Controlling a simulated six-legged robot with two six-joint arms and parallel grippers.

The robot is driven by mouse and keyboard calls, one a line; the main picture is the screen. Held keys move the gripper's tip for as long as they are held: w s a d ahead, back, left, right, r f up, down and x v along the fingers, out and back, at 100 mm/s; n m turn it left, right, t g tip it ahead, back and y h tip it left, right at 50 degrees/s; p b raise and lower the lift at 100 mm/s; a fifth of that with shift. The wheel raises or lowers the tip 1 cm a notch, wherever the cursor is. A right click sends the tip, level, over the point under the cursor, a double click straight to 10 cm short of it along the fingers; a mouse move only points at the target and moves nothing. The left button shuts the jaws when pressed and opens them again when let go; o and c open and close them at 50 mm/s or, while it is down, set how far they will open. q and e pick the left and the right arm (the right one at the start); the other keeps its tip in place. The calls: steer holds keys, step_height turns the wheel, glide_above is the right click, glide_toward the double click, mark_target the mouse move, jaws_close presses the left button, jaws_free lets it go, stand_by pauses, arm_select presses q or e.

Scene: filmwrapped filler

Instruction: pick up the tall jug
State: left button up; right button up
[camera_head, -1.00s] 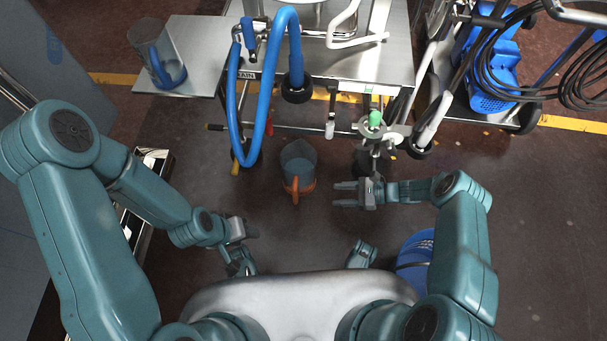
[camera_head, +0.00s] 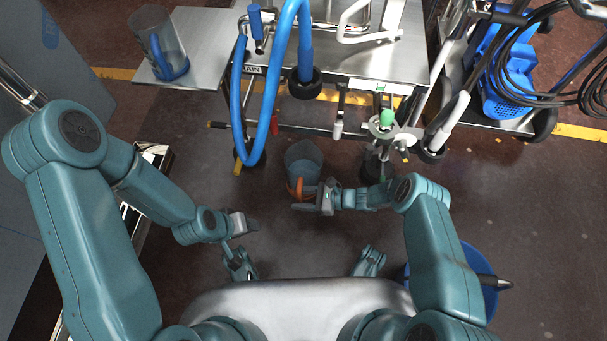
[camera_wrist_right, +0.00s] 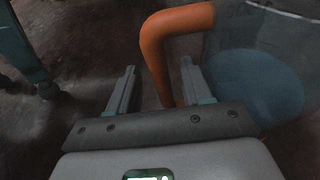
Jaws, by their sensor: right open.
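A clear jug with an orange handle (camera_head: 303,162) stands on the dark floor in the middle of the head view. It also shows in the right wrist view, its handle (camera_wrist_right: 154,45) in front of its clear, bluish body. My right gripper (camera_head: 299,199) is open at the handle side, and the handle's lower part shows between its fingers. I cannot tell whether they touch it. A second clear jug, with a blue handle (camera_head: 158,43), stands on a metal side shelf at upper left. My left gripper (camera_head: 244,224) is apart from both jugs; its jaw gap is not clear.
A metal cart (camera_head: 350,66) with a hanging blue hose (camera_head: 265,125) stands behind the floor jug. A green-topped fitting (camera_head: 386,118) sticks out at the cart's front right. A blue bucket (camera_head: 480,264) stands at right, partly behind my arm.

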steer(key=shift+w+a+f, duration=0.1)
steer(key=shift+w+a, duration=0.05)
steer(key=shift+a, duration=0.4)
jaws_close()
steer(key=shift+w+d, duration=0.1)
stand_by(0.9)
